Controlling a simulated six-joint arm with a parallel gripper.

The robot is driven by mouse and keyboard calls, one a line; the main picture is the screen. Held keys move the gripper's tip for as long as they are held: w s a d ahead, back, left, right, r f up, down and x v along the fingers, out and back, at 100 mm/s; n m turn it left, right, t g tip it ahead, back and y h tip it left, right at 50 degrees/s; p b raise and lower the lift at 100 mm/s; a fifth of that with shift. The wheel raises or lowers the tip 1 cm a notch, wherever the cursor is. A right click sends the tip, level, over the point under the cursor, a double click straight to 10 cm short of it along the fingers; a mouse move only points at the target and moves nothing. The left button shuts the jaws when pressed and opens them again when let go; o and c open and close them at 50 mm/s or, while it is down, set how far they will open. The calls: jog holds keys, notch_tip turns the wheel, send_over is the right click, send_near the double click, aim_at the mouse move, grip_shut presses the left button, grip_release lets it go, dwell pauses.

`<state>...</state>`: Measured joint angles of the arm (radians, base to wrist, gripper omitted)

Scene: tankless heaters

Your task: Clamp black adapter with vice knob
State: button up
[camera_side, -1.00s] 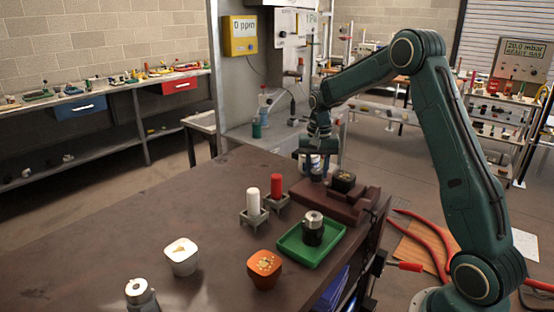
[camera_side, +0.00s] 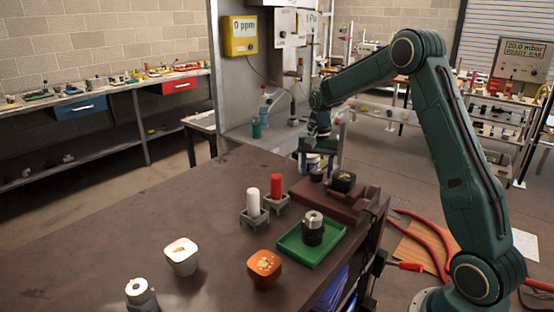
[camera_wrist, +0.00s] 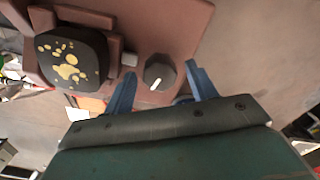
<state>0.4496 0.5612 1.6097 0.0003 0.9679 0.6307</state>
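The black adapter (camera_side: 344,181), a dark block with gold patches on top, sits in the brown vice (camera_side: 325,205) at the table's back right. In the wrist view the adapter (camera_wrist: 72,58) is at the left, beside the vice jaws. The dark faceted vice knob (camera_wrist: 160,72) with a white mark is right of it; it also shows in the side view (camera_side: 316,175). My gripper (camera_wrist: 161,80) is open, with one blue finger on either side of the knob in the picture. Whether the fingers touch it cannot be told. In the side view my gripper (camera_side: 318,160) is over the knob.
A green tray (camera_side: 290,250) holding a black cylinder with a metal top (camera_side: 313,228) is in front of the vice. White (camera_side: 252,202) and red (camera_side: 276,186) cylinders stand left of it. White (camera_side: 181,256) and orange (camera_side: 264,269) cups are nearer. The table's left is clear.

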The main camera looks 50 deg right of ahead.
aim_at(317, 171)
notch_tip(317, 171, up, 14)
dwell(1.0)
jog(key=shift+f, duration=0.1)
jog(key=s+a+r+n+t, duration=0.1)
jog(key=s+a+r+n, duration=0.2)
jog(key=s+a, duration=0.35)
jog(key=s+a+r+n+t, duration=0.2)
jog(key=s+a+r+n, duration=0.1)
jog(key=s+a, duration=0.4)
jog(key=s+a+f+n+t, duration=0.1)
jog(key=s+a+f+n, duration=0.1)
jog(key=s, duration=0.4)
jog(key=s+a+f+n+t, duration=0.1)
jog(key=s+a+f+n, duration=0.2)
jog(key=s+a, duration=0.3)
jog(key=shift+s+f+n+t, duration=0.3)
jog(key=shift+s+n, duration=0.3)
jog(key=shift+n, duration=0.1)
